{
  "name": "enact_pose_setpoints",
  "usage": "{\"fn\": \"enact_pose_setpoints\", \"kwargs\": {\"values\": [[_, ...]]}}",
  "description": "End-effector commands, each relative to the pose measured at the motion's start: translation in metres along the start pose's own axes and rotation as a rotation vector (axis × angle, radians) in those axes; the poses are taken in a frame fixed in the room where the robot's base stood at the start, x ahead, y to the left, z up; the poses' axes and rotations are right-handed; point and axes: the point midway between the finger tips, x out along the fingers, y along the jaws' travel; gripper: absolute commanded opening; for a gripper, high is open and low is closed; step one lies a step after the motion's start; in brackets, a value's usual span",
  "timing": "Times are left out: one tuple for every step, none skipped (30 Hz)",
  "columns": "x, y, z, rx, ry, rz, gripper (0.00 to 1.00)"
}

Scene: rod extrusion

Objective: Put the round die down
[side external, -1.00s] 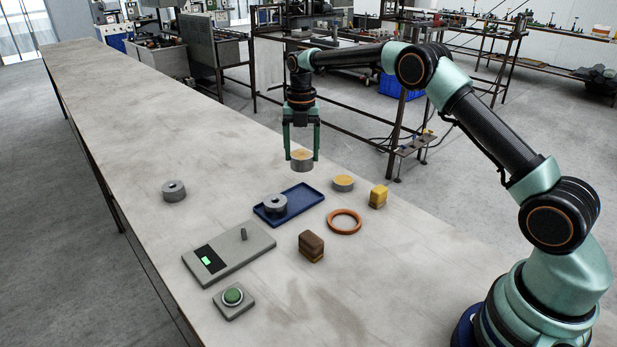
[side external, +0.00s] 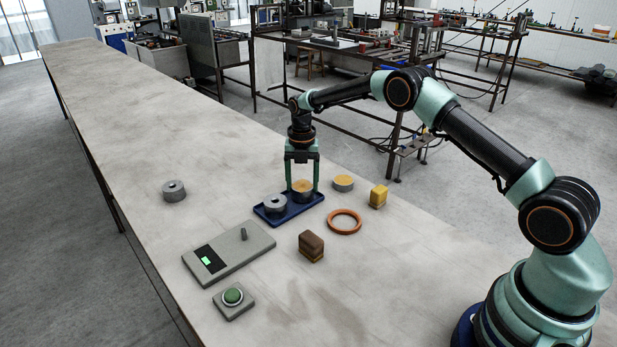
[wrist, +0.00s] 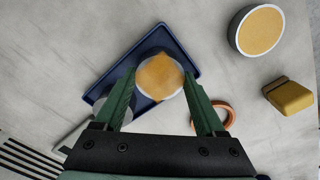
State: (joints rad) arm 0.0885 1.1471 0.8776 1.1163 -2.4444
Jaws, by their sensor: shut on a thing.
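The round die (side external: 302,192), a grey cylinder with an orange-brown top, is between the fingers of my gripper (side external: 302,188). My gripper is shut on it and points straight down. The die is upright at the right end of the blue tray (side external: 290,214); I cannot tell whether it touches the tray floor. A grey cylinder with a hole (side external: 275,203) stands at the tray's left end. In the wrist view the die's round top (wrist: 160,76) sits between the two green fingers, over the tray (wrist: 118,68).
A yellow-topped cylinder (side external: 343,183), a yellow block (side external: 378,196), an orange ring (side external: 344,222) and a brown block (side external: 311,246) lie right of and in front of the tray. A grey panel (side external: 235,260) and green button (side external: 233,297) are nearer. Another holed cylinder (side external: 174,191) stands left.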

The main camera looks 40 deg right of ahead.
Motion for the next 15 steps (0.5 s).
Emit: {"fn": "enact_pose_setpoints", "kwargs": {"values": [[-0.0008,0.0005,0.0006,0.000,-0.002,0.002,0.00],[-0.0002,0.0004,0.0005,0.000,-0.002,0.001,0.00],[0.0010,0.0004,0.0004,0.000,-0.001,0.001,0.00],[0.0019,0.0003,0.0004,0.000,-0.001,0.001,0.00],[0.0033,-0.0001,-0.0001,0.000,0.001,-0.001,0.76],[0.0030,-0.0001,-0.0001,0.000,0.000,0.000,0.91],[0.0029,-0.0001,-0.0001,0.000,0.001,0.000,1.00],[0.0029,-0.0001,-0.0001,0.000,0.001,0.000,1.00],[0.0029,-0.0001,-0.0001,0.000,0.001,0.000,1.00],[0.0028,-0.0001,-0.0001,0.000,0.001,0.000,1.00],[0.0028,-0.0001,-0.0001,0.000,0.001,0.000,1.00],[0.0028,-0.0001,-0.0001,0.000,0.000,0.000,1.00],[0.0027,0.0000,-0.0001,0.000,0.000,0.000,1.00],[0.0024,0.0000,0.0000,0.000,0.000,0.000,1.00],[0.0013,0.0000,0.0000,0.000,0.000,0.000,1.00]]}}
